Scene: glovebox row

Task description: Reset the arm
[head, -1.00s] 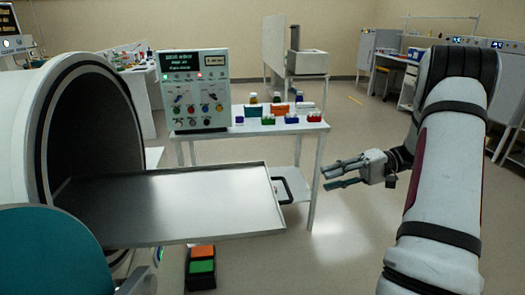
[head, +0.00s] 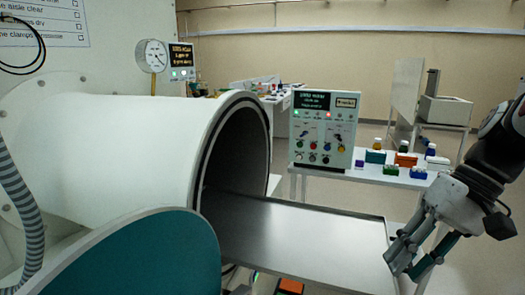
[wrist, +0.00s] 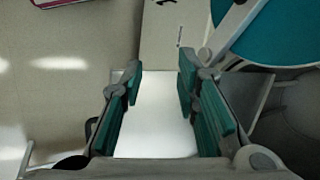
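My gripper (head: 403,266) is at the lower right of the head view, pointing down, in front of the right end of the metal tray (head: 300,235). Its two fingers, with teal pads, are spread apart with nothing between them in the wrist view (wrist: 160,88). Below the fingers in that view lies a bright pale surface, probably the tray (wrist: 158,135). Whether the fingertips touch the tray I cannot tell. The tray sticks out of the round opening of the white chamber (head: 130,140).
A teal round door (head: 150,260) stands open at the front left; a teal disc also shows in the wrist view (wrist: 275,30). A control panel (head: 323,130) and several small coloured boxes stand on a white table (head: 375,175) behind the tray. Open floor lies at the far right.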

